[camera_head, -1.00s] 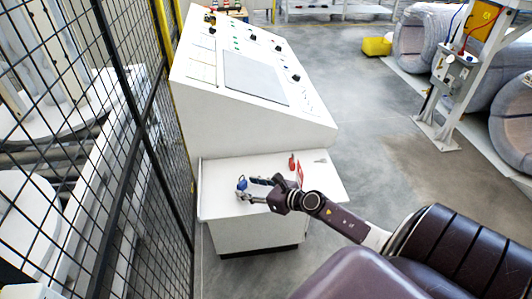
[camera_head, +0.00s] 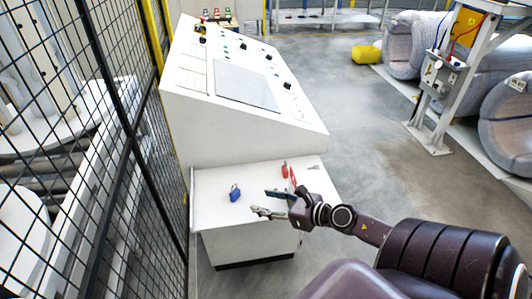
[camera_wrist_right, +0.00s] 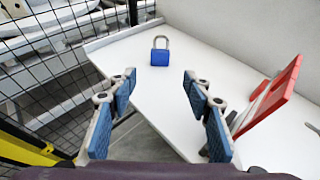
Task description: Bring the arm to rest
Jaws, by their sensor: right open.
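My right gripper (camera_head: 267,202) is over the front part of the white cabinet's shelf (camera_head: 215,213). Its fingers are apart with nothing between them; the blue finger pads show in the right wrist view (camera_wrist_right: 160,100). A blue padlock (camera_head: 235,193) rests on the shelf to the left of the gripper, apart from it. In the right wrist view the padlock (camera_wrist_right: 160,54) stands ahead of the open fingers, with its grey shackle up. My left gripper is not in view.
The sloped control panel (camera_head: 245,95) rises behind. A black mesh fence (camera_head: 110,150) stands at left. Open floor (camera_head: 360,130) lies at right.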

